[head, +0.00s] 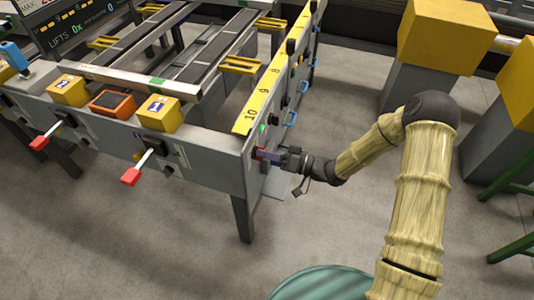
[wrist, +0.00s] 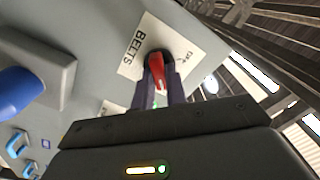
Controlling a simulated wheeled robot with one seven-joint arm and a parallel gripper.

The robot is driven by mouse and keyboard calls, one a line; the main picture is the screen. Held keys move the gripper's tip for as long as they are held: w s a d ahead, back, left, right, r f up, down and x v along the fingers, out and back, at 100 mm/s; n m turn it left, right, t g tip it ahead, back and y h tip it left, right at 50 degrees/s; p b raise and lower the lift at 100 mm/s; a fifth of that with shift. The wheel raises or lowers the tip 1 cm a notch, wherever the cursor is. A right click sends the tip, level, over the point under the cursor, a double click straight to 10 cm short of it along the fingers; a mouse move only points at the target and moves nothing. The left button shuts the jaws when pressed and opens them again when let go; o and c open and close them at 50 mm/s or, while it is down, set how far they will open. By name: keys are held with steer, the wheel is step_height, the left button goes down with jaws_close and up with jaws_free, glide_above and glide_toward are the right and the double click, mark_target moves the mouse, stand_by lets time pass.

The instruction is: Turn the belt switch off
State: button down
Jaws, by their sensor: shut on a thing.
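The belt switch has a red handle (wrist: 157,68) on a dark round base, set on a white plate (wrist: 133,64) marked "BELTS" on the grey end panel. More lettering beside the base is too small to read surely. My gripper (wrist: 160,86) is shut on the red handle, one finger on each side. In the head view my gripper (head: 270,155) reaches the panel from the right, and a bit of red shows at its tip. The fingers hide most of the switch there. A small green light (head: 262,128) glows above it.
Blue handles (head: 290,118) and black knobs (head: 291,46) line the table's side. A blue knob (wrist: 18,88) stands out left in the wrist view. Red-tipped levers (head: 131,177) stick out along the front.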

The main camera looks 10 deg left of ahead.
steer(key=shift+n, duration=0.3)
steer(key=n+b, duration=0.3)
steer(key=n, duration=0.2)
steer(key=n+b, duration=0.3)
steer(key=n, duration=0.3)
steer(key=n+b, duration=0.3)
steer(key=n, duration=0.3)
steer(key=shift+s+f+b, duration=0.15)
steer(key=shift+s+b, duration=0.1)
steer(key=shift+b, duration=0.1)
stand_by(0.3)
steer(key=c, duration=1.4)
jaws_free()
steer(key=shift+c, duration=0.2)
steer(key=shift+d, duration=0.1)
